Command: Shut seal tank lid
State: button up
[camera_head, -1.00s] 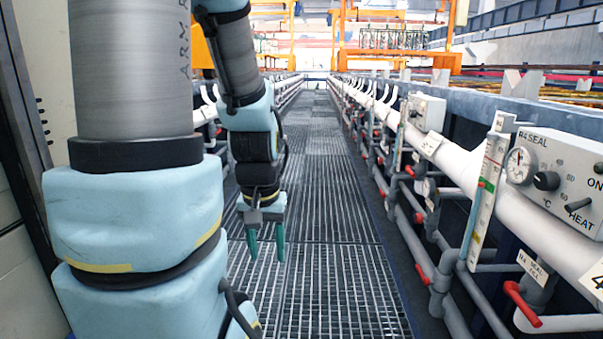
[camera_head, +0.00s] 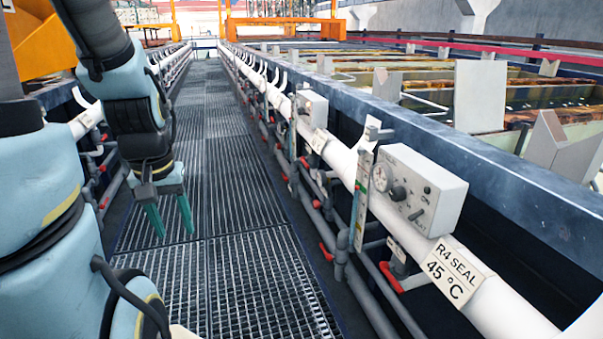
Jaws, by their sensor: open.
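The seal tank is marked by an "R4 SEAL 45 °C" label (camera_head: 452,272) on the white pipe at the right. A grey control box (camera_head: 420,190) with a gauge and knobs stands above that pipe. I cannot make out the seal tank's lid; a pale curved edge shows at the bottom right corner, too cut off to tell. My gripper (camera_head: 168,222) hangs over the walkway grating at the left, fingers pointing down, open and empty. It is well apart from the label and the tank side.
The grated walkway (camera_head: 215,150) runs clear into the distance. White pipes with red-handled valves (camera_head: 391,278) line its right side. A blue-grey tank rim (camera_head: 480,160) runs behind them, with open tanks and grey V-shaped supports (camera_head: 560,150) beyond. Orange frames (camera_head: 285,30) stand far back.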

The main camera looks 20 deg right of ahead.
aim_at(480, 88)
jog(key=z, duration=1.05)
